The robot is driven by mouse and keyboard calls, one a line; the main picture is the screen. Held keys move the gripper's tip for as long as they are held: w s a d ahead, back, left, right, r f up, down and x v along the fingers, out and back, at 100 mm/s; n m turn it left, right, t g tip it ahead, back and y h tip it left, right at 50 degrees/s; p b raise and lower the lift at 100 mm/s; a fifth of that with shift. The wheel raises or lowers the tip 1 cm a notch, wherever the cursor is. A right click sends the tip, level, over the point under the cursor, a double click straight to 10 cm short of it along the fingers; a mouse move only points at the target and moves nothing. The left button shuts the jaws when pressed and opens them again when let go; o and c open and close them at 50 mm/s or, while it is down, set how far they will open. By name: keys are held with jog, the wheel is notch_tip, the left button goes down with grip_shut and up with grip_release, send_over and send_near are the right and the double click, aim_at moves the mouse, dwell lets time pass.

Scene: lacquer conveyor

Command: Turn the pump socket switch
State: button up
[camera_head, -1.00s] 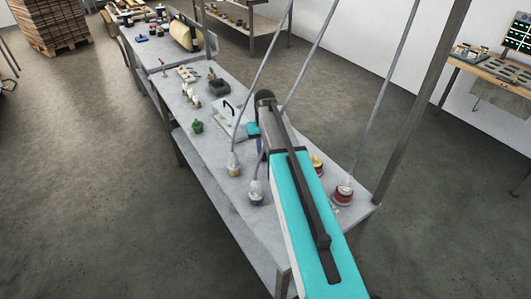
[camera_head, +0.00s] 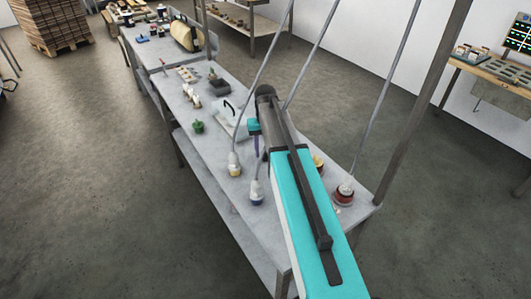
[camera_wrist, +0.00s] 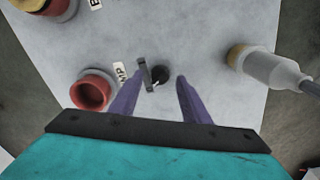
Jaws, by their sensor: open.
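In the wrist view a small switch with a grey lever (camera_wrist: 146,73) and a round black base (camera_wrist: 161,77) stands on the light grey bench top. A red socket (camera_wrist: 92,91) is to its left, with a small label (camera_wrist: 120,72) between them; its visible letters look like "MP". My gripper (camera_wrist: 158,81) is open, its two purple fingers on either side of the switch, the lever close to the left fingertip. I cannot tell whether it touches. In the head view my gripper (camera_head: 256,144) shows only partly beside the arm, and the switch cannot be made out.
A yellow-ended plug (camera_wrist: 245,60) with a grey cable lies right of the switch. Another red and yellow socket (camera_wrist: 50,6) is at the upper left. In the head view, cabled plugs (camera_head: 256,190) stand on the bench (camera_head: 222,158), and a green object (camera_head: 198,126) sits farther back.

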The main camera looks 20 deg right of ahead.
notch_tip(320, 180, up, 12)
jog(key=b, duration=0.2)
jog(key=shift+b, duration=0.4)
dwell(0.7)
